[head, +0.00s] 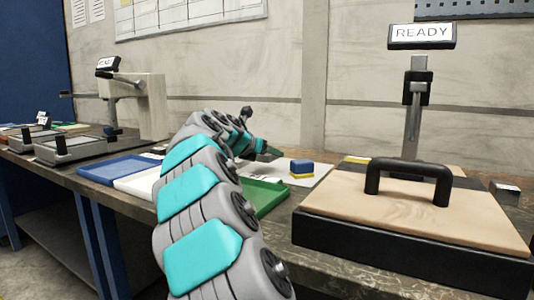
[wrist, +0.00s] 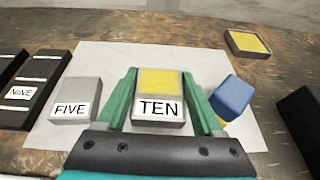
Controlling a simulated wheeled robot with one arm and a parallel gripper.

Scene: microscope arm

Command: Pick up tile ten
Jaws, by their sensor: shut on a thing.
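Tile ten (wrist: 160,82) has a yellow upper face and a white label reading TEN. It sits between the two green fingers of my gripper (wrist: 160,90) in the wrist view, over a white sheet (wrist: 95,62). The fingers touch or nearly touch its sides, and the gripper is shut on it. Whether the tile is clear of the sheet I cannot tell. In the head view my gripper (head: 268,152) is low over the bench, and my arm hides most of that area; tile ten cannot be made out there.
A grey tile marked FIVE (wrist: 78,92) is left of the gripper, and a tilted blue block (wrist: 232,95) is close on its right. A black rack with NINE (wrist: 22,92) lies farther left. A green tray (head: 270,192) and a wood-topped box with a black handle (head: 470,215) flank the sheet.

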